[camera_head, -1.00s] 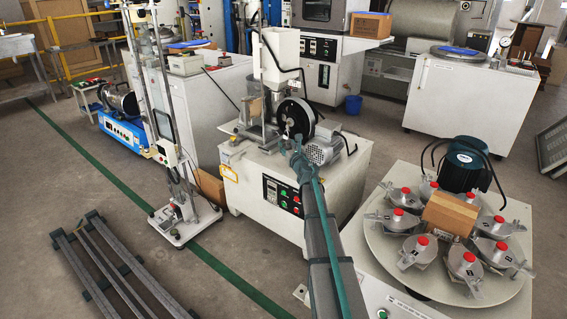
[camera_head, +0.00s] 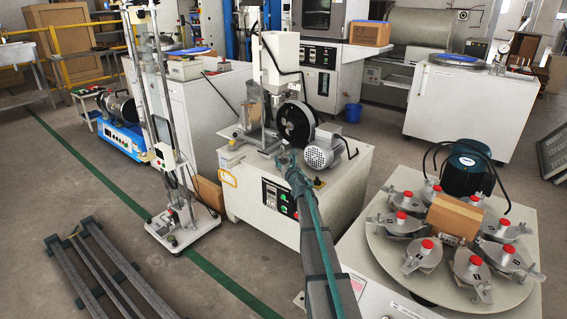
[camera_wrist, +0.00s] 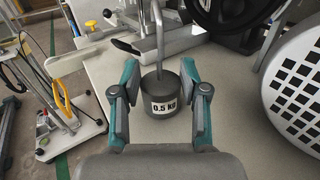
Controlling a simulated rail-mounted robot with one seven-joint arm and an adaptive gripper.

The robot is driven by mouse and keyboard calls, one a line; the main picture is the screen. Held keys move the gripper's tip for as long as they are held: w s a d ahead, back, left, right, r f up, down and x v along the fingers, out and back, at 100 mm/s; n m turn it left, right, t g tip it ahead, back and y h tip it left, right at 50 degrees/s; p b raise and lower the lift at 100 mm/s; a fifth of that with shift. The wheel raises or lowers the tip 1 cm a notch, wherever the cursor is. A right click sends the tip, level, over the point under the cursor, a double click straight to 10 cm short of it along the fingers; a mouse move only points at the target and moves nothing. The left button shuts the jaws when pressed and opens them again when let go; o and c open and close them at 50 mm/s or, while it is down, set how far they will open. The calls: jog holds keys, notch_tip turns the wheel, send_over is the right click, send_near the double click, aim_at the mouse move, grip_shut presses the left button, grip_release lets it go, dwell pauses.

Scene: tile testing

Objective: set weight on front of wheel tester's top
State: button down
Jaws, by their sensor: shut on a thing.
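The wheel tester (camera_head: 338,172) is a white cabinet in the middle of the head view, with a black wheel and a grey motor on top. Its pale top (camera_wrist: 235,115) fills much of the wrist view. My gripper (camera_head: 286,158) is over the front part of this top, in front of the wheel. In the wrist view my gripper (camera_wrist: 161,72) is shut on a grey cylindrical weight (camera_wrist: 160,93) marked 0.5 kg with a hooked rod. The weight is upright between the teal fingers. In the head view my gripper and arm hide the weight. I cannot tell whether its base touches the top.
The black wheel (camera_wrist: 232,12) and the slotted motor cover (camera_wrist: 302,90) stand close beyond and right of the weight. A turntable (camera_head: 385,245) with several red-knobbed clamps and a cardboard box is at the right. A stand (camera_head: 185,230) is left of the cabinet.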

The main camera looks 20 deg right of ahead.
jog(key=shift+f, duration=0.15)
jog(key=c, duration=0.6)
grip_release()
jog(key=shift+s+r, duration=0.1)
jog(key=shift+r, duration=0.15)
jog(key=s+a+p, duration=0.1)
jog(key=s+p, duration=0.1)
jog(key=s, duration=0.9)
jog(key=shift+s+a, duration=0.15)
jog(key=shift+s, duration=0.25)
